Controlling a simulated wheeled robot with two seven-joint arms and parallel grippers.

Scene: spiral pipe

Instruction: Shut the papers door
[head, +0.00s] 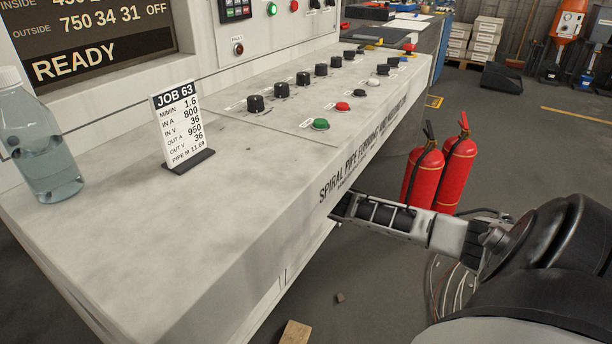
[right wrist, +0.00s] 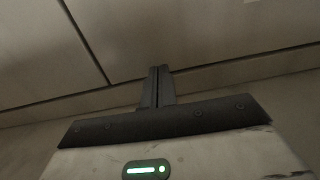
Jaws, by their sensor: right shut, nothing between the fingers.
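The light grey control console (head: 240,200) fills the left and middle of the head view. Its lower front face (head: 255,318) shows thin panel seams, and no swung-out door leaf is visible there. In the right wrist view a flat panel (right wrist: 150,30) with dark seams lies beyond the fingertips; I cannot tell whether it is the papers door. My right gripper (head: 345,206) comes in from the right and its tip is by the console's front edge, below the printed lettering. Its fingers (right wrist: 159,72) are together and empty. Contact with the panel is unclear. My left gripper is out of view.
A water bottle (head: 37,150) and a job card (head: 178,128) stand on the console top, with knobs and buttons farther back. Two red fire extinguishers (head: 424,177) stand on the floor beyond my right arm. A wooden piece (head: 296,333) lies on the floor.

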